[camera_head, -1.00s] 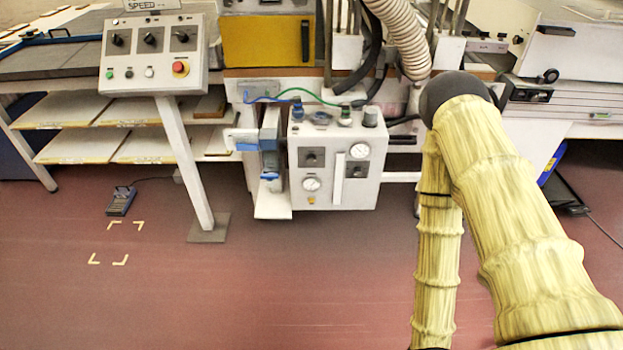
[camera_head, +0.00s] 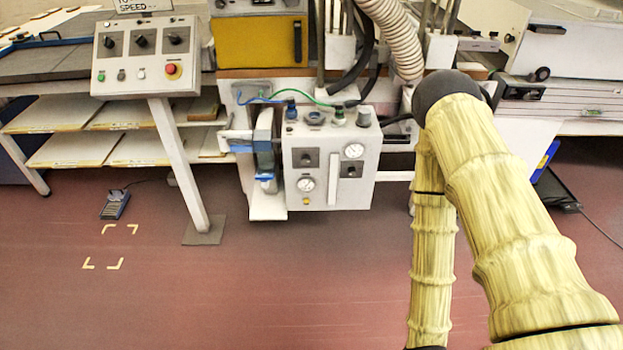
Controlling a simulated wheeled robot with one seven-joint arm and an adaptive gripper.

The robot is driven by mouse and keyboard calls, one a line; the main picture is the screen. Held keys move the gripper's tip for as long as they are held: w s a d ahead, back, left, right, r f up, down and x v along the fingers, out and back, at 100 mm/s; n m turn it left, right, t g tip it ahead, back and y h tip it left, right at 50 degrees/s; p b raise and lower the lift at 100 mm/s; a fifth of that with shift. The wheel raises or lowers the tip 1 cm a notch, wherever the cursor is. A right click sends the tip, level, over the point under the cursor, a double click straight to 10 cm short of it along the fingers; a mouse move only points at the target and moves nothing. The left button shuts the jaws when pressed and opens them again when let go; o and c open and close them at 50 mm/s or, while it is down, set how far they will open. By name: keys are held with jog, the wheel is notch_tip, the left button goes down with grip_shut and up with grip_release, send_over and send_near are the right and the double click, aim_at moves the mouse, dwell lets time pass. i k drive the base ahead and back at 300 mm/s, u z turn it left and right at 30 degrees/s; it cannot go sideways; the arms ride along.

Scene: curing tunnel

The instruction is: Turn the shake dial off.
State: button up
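No label reading "shake" is legible, so I cannot tell which dial it is. A grey sloped control console (camera_head: 146,87) at upper left carries three black knobs: left (camera_head: 109,42), middle (camera_head: 141,40) and right (camera_head: 175,38). A white control box (camera_head: 333,196) in the middle has a black knob on a dark plate (camera_head: 305,158) at its upper left. A second dark plate (camera_head: 350,170) sits at its right. Their exact settings are too small to read. My yellow-sleeved arm fills the right side. My gripper is out of view.
The console has a red button (camera_head: 172,69). Two round gauges (camera_head: 354,150) (camera_head: 306,184) are on the white box. Hoses (camera_head: 398,38) hang above it. A slanted console leg (camera_head: 182,165) and a foot pedal (camera_head: 115,204) stand at left. The middle floor is clear.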

aim_at(306, 158)
jog(key=k, duration=0.5)
jog(key=u, duration=1.9)
jog(key=i, duration=1.2)
jog(key=z, duration=1.95)
